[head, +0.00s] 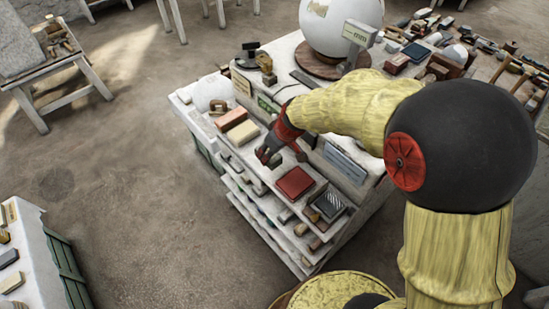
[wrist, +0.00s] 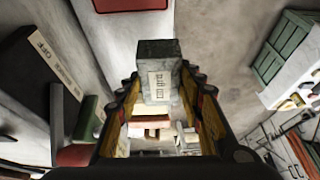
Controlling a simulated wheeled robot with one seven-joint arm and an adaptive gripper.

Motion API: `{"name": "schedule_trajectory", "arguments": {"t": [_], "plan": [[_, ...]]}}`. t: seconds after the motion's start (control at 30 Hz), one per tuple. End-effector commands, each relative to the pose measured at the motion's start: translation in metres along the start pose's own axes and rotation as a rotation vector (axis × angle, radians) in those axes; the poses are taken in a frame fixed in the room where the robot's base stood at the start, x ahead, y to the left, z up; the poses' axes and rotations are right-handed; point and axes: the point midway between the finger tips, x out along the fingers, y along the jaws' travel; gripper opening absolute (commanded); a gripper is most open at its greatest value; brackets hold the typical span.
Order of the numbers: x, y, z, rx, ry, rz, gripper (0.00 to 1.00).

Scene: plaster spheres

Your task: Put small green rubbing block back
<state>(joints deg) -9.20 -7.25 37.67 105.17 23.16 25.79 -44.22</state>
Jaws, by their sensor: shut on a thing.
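My gripper (wrist: 157,100) is shut on a small dark grey-green block (wrist: 152,52) with a pale paper label on its face. The block sits between the two yellow-padded fingers in the wrist view, its top end showing beyond them. In the head view my gripper (head: 280,154) is over the front of the white workbench (head: 186,106), just above and left of a flat red block (head: 295,183). I cannot make out the held block clearly there. In the wrist view a green block (wrist: 87,118) lies at the left, apart from my fingers.
A pink block (head: 231,118) and a cream block (head: 243,132) lie left of my gripper. A dark patterned pad (head: 330,204) lies to the right. A large white sphere (head: 341,24) stands behind. The floor (head: 120,180) at the left is clear.

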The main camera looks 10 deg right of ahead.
Motion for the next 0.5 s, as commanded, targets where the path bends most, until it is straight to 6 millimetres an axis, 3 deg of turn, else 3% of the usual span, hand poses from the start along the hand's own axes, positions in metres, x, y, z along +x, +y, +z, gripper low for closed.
{"name": "schedule_trajectory", "arguments": {"t": [0.2, 0.5], "plan": [[0.041, 0.026, -0.002, 0.003, 0.000, 0.000, 0.00], [0.059, 0.038, -0.004, 0.001, 0.002, 0.001, 0.00]]}}
